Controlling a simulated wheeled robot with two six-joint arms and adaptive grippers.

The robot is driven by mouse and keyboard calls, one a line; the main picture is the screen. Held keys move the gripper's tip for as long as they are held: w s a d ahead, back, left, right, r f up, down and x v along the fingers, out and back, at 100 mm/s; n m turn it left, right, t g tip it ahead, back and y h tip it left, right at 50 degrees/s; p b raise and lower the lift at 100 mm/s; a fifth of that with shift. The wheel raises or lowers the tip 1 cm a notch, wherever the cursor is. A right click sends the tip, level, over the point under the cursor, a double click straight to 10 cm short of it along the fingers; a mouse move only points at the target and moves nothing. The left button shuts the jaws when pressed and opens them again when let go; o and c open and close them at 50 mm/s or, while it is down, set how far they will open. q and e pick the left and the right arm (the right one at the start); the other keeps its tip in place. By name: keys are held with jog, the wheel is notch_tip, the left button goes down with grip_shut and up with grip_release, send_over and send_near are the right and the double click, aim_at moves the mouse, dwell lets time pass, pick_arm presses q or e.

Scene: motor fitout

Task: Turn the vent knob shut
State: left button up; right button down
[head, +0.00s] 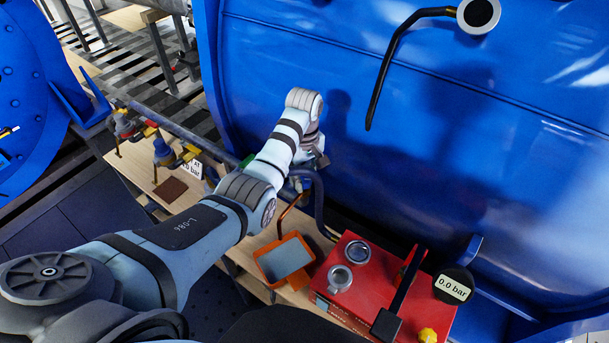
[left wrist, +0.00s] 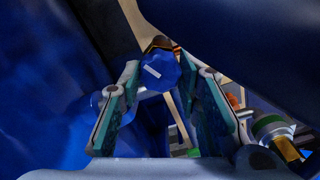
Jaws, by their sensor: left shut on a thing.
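The vent knob (left wrist: 158,74) is blue with a white mark on its face, and it shows in the left wrist view between the two fingers. My left gripper (left wrist: 170,76) is shut on this knob, with one finger on each side. In the head view my left gripper (head: 317,157) is beside the big blue motor housing, mostly behind my own wrist. The knob is hidden there. My right gripper is in neither view.
A red box (head: 355,282) with a metal cup (head: 340,278) stands on the bench near a 0.0 bar gauge (head: 453,288). An orange tray (head: 268,270) lies to its left. Pipes and valves (head: 163,152) run along the left. The blue housing (head: 480,130) walls the far side.

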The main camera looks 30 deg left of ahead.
pick_arm(q)
jog(key=shift+m, duration=0.3)
jog(key=m, duration=0.6)
jog(key=shift+w, duration=0.1)
jog(key=m, duration=0.7)
jog(key=shift+r, duration=0.1)
jog(key=m, duration=0.5)
jog(key=shift+m, duration=0.4)
jog(key=shift+a+m, duration=0.1)
jog(key=shift+m, duration=2.2)
jog(key=shift+r, duration=0.1)
jog(key=o, duration=1.1)
jog(key=shift+o, duration=0.2)
